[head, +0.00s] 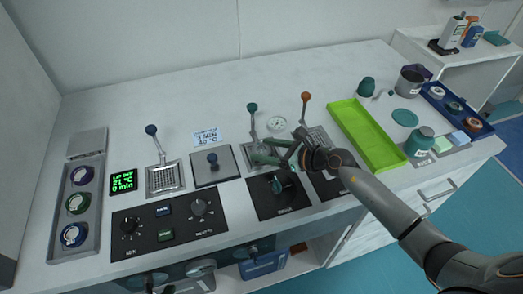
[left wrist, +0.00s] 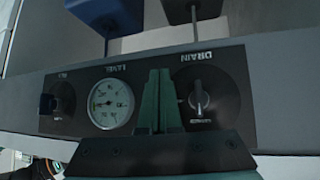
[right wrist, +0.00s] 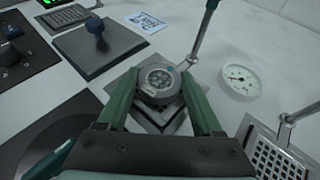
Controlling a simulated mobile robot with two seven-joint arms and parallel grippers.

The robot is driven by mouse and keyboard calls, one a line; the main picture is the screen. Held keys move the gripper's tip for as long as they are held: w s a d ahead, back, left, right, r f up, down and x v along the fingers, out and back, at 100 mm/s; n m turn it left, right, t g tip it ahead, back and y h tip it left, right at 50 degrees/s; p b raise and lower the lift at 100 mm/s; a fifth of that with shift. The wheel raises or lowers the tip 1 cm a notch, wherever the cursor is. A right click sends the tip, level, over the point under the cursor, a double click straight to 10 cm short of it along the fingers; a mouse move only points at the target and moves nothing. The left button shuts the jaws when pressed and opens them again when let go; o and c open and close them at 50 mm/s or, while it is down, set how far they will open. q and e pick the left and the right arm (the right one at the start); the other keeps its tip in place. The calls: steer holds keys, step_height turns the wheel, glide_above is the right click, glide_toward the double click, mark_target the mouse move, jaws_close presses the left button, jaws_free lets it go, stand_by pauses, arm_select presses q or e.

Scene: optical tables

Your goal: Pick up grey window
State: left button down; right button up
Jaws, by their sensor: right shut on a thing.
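The grey window is a round grey piece with a speckled glass face; in the right wrist view (right wrist: 160,84) it sits between the green fingers, above a square metal plate (right wrist: 150,118). My right gripper (right wrist: 160,88) is shut on it. Whether it is clear of the plate cannot be told. In the head view my right gripper (head: 262,152) is over the middle of the bench, largely hiding the window. My left gripper (left wrist: 160,90) is low in front of a panel with a level gauge; its fingers are together with nothing seen between them.
A green-handled lever (head: 252,109) stands just behind the right gripper, with a round dial (head: 277,124) and an orange-handled lever (head: 305,98) close by. A lime green tray (head: 354,125) lies to the right. The back of the bench is clear.

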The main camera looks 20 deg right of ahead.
steer(key=c, duration=0.6)
